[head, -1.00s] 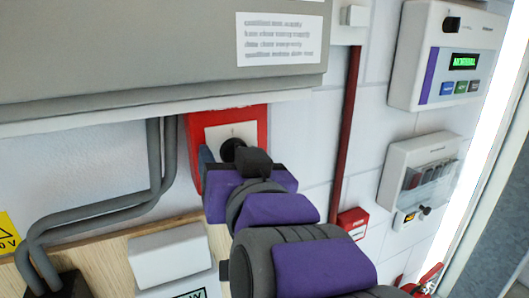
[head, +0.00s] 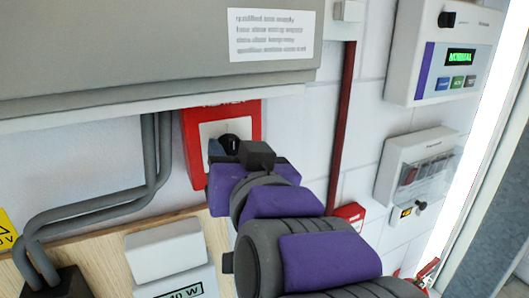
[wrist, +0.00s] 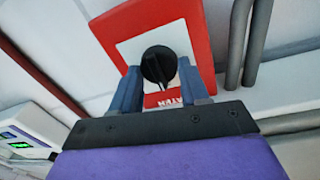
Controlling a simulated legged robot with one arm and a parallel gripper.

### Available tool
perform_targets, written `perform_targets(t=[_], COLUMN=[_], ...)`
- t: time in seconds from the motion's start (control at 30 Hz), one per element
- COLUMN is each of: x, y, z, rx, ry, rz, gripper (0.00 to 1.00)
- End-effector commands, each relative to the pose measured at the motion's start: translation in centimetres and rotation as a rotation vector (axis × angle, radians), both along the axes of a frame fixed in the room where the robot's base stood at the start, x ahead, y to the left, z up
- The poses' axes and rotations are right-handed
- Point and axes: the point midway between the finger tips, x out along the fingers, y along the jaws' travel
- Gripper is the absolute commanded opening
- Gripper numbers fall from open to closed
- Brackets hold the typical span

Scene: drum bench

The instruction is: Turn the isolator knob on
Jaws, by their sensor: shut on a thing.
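The isolator is a red box with a white face plate (head: 208,128), on the wall below the grey cabinet. Its round black knob (head: 230,141) shows just beyond my gripper (head: 224,150) in the head view. In the wrist view, the knob (wrist: 158,66) has a raised bar running nearly up and down the picture. My gripper (wrist: 159,74) is shut on the knob, with one blue finger on either side. The finger contact is partly hidden in the head view. Lettering on the red box's edge is too small to read surely.
The large grey cabinet (head: 120,55) overhangs above. Grey conduits (head: 150,170) run down at left. A dark red pipe (head: 343,125), a small red box (head: 348,213) and white wall units (head: 414,165) are on the right. A white box (head: 165,248) sits below.

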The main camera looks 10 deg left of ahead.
Motion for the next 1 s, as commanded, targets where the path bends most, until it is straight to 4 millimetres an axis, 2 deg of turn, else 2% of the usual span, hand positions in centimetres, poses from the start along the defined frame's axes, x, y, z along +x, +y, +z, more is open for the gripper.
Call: perform_targets(t=[0.37, 1.0], x=[0.1, 0.24], y=[-0.1, -0.3], z=[-0.36, -0.27], rx=[0.095, 0.585], ry=[0.059, 0.363], rz=[-0.003, -0.002], gripper=[0.14, 0.14])
